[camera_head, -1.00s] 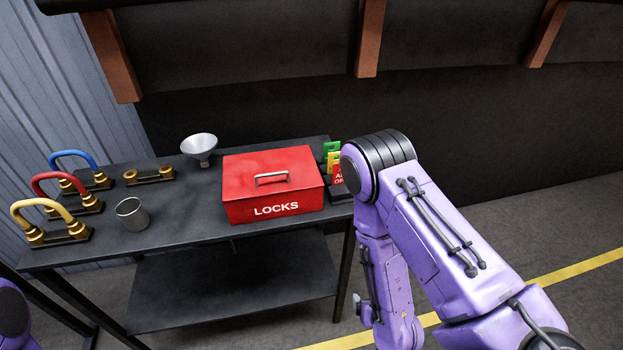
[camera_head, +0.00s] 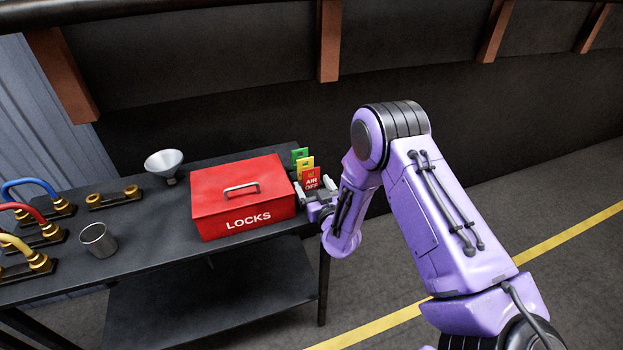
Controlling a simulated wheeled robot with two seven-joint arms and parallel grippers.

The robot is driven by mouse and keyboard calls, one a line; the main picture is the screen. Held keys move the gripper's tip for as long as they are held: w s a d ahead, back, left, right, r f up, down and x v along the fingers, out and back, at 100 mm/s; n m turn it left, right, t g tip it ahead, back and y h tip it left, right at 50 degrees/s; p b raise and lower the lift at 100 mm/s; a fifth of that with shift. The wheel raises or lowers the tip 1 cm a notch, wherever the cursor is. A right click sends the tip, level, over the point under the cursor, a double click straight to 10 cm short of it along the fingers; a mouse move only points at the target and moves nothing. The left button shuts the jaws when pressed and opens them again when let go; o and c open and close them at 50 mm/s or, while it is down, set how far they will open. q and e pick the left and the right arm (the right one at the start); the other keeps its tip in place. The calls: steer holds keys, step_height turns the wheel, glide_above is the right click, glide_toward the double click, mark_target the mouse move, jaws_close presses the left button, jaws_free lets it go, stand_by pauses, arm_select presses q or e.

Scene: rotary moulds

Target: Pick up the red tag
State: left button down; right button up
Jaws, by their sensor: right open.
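The red tag (camera_head: 312,178) reads "AIR OFF" and stands upright at the right end of the table, just right of the red LOCKS box. A yellow tag (camera_head: 305,163) and a green tag (camera_head: 298,154) stand behind it. My right gripper (camera_head: 314,188) is open, with its fingers on either side of the red tag's lower part. I cannot tell whether the fingers touch it. The tags' lower ends and holder are largely hidden by the gripper. My left gripper is not in view.
The red LOCKS box (camera_head: 240,196) stands close on the left of my right gripper. A funnel (camera_head: 164,163), a metal cup (camera_head: 98,240) and coloured hoses with brass fittings are farther left on the dark table (camera_head: 150,240). Open floor lies right of the table.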

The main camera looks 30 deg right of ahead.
steer(key=shift+w+f, duration=0.1)
steer(key=c, duration=1.1)
